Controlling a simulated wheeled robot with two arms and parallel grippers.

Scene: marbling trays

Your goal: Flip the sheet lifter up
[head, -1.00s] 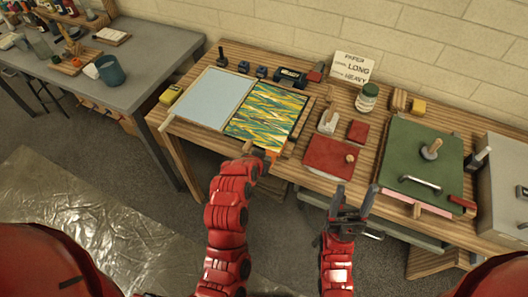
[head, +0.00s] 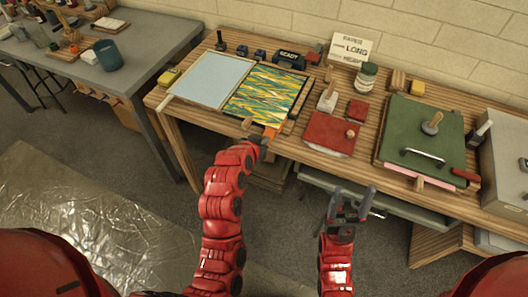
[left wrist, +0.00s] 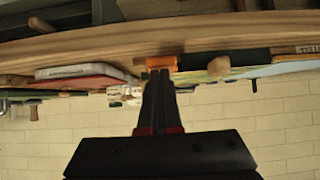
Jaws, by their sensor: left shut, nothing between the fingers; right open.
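The marbled tray (head: 264,95) lies on the wooden table, covered in yellow, green and dark streaks. An orange tab (head: 271,131) sticks out at its front right corner; it seems to belong to the sheet lifter. The tab also shows in the left wrist view (left wrist: 160,63). My left gripper (head: 264,143) is shut and empty, its tips at or just under the tab; I cannot tell whether they touch. In the left wrist view, its dark fingers (left wrist: 159,82) point at the tab. My right gripper (head: 353,194) is open and empty in front of the table.
A pale blue tray (head: 212,78) lies left of the marbled one. A wooden knob (head: 247,123) sits at the marbled tray's front edge. A red pad (head: 325,134) and a green press (head: 420,140) with a metal handle stand to the right. A sign (head: 350,47) stands behind.

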